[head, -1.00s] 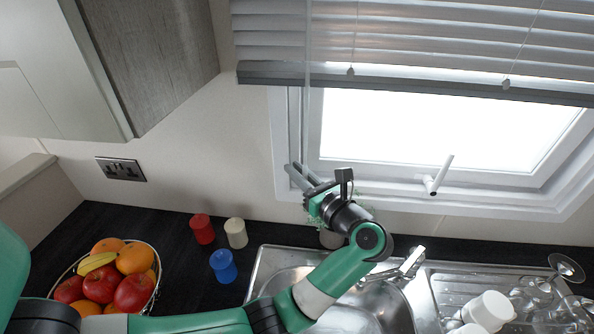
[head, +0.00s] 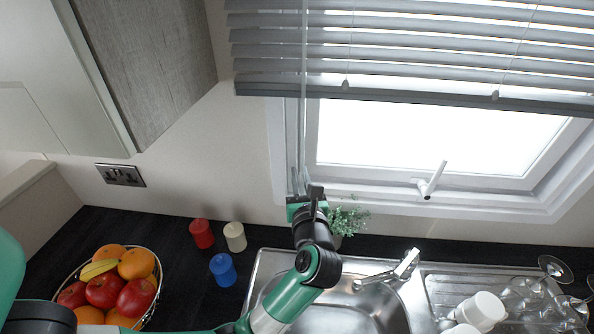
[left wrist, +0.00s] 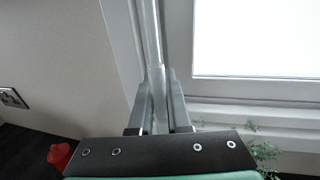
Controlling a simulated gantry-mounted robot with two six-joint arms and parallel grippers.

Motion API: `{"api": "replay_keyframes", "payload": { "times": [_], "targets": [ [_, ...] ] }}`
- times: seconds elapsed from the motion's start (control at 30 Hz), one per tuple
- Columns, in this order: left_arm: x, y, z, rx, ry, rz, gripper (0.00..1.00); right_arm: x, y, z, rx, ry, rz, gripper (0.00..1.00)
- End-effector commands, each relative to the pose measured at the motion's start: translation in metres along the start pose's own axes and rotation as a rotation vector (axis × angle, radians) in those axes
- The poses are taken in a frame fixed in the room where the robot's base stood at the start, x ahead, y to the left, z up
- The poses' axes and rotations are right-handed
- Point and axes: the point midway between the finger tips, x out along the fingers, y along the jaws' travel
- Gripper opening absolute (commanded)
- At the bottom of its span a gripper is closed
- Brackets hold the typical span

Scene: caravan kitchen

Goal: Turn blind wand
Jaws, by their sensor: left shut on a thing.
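The blind wand (head: 304,120) is a thin, clear rod hanging in front of the left side of the window. The grey slatted blind (head: 400,48) hangs above, its slats showing light between them. My left gripper (head: 298,184) is shut on the lower part of the wand. In the left wrist view the wand (left wrist: 150,40) runs up from between the two grey fingers (left wrist: 159,98), which stand on either side of it. The wand's lowest end is hidden by the gripper. My right gripper is not in view.
A small green plant (head: 346,220) stands close to my left gripper. The tap (head: 390,270) and sink are below. The window handle (head: 430,182) sticks out at right.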

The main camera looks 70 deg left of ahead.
Motion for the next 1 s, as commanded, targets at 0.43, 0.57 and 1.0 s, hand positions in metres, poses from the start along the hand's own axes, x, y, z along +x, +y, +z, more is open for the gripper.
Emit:
{"api": "replay_keyframes", "payload": {
  "times": [0.43,0.57,1.0],
  "targets": [
    [-0.002,-0.009,0.006,0.001,-0.001,-0.382,0.0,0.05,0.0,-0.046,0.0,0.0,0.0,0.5],
    [-0.003,-0.012,0.004,0.0,-0.003,-0.459,0.0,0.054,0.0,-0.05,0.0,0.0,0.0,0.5],
    [-0.005,-0.017,0.002,0.0,-0.006,-0.571,0.0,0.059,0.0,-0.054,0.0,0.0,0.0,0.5]
  ]
}}
